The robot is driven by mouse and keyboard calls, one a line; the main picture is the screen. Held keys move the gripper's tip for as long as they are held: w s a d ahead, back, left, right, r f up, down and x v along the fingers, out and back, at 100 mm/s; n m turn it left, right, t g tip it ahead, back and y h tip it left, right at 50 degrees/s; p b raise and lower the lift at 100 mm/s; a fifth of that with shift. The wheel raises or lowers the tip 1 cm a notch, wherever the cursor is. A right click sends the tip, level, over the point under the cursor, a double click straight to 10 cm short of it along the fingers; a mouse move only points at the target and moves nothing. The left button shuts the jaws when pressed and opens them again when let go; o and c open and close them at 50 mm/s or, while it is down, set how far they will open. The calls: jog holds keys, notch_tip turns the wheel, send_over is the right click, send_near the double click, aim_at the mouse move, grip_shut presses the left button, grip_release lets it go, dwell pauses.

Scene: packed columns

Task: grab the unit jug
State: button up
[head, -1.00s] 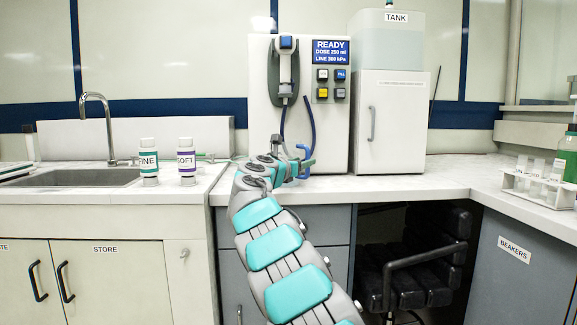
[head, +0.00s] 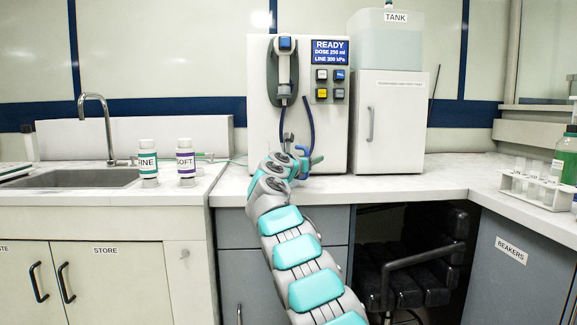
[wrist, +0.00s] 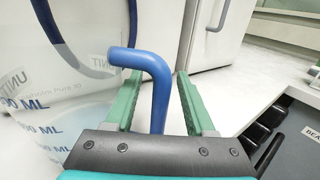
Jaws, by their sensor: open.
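The fingers stand either side of the handle with gaps visible; the handle's lower end is hidden behind the dark gripper body. In the head view my gripper (head: 300,166) is at the counter before the dispenser. The blue handle (head: 316,160) shows beside it, and my arm hides most of the jug.
The white dispenser (head: 259,130) with a "READY" screen stands behind, with a blue hose hanging down. A white cabinet (head: 395,135) bears the tank (head: 395,45). FINE (head: 148,160) and SOFT (head: 186,160) bottles stand left. A tube rack (head: 540,192) is far right; the counter between is clear.

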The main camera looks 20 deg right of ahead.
jog(key=shift+c, duration=0.3)
grip_shut()
dwell(1.1)
